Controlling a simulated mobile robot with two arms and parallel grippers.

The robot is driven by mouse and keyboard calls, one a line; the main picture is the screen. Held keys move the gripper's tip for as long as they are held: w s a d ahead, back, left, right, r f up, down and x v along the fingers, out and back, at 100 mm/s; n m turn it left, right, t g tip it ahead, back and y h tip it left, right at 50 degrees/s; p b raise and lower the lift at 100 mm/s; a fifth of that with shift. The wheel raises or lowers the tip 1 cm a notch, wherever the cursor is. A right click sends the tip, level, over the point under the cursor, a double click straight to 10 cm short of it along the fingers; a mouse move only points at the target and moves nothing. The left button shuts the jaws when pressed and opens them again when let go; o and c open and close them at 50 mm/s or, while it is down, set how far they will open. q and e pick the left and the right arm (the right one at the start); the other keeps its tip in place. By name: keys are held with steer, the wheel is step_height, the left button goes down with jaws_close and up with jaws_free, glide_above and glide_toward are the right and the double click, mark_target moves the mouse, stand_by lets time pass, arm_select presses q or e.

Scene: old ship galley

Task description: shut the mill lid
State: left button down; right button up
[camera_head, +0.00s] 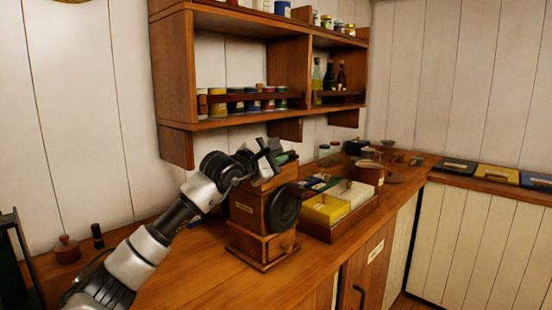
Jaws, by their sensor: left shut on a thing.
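The mill (250,213) is a wooden box on the counter with a black wheel (284,208) on its side and a small drawer (281,246) at its base. My left gripper (272,158) is at the top of the mill, its dark fingers shut on what looks like the mill lid (288,158), a small dark green piece. The fingers hide much of the mill's top, so the lid's exact angle cannot be told. My right gripper is not in view.
A wooden tray (338,229) with yellow and white boxes stands right of the mill. A wall shelf (225,122) with tins and bottles hangs above and behind. A small lidded pot (67,250) stands at the left. The front counter (205,277) is clear.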

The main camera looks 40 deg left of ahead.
arm_select(q)
steer(key=shift+f, duration=0.45)
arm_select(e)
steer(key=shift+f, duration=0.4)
arm_select(q)
steer(key=c, duration=1.2)
jaws_free()
steer(key=shift+o, duration=0.2)
steer(key=shift+s+b, duration=0.1)
steer(key=shift+b, duration=0.2)
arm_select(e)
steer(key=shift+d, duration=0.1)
arm_select(q)
steer(key=s+a+b, duration=0.1)
steer(key=s+b, duration=0.5)
steer(key=s, duration=0.4)
steer(key=shift+s, duration=0.3)
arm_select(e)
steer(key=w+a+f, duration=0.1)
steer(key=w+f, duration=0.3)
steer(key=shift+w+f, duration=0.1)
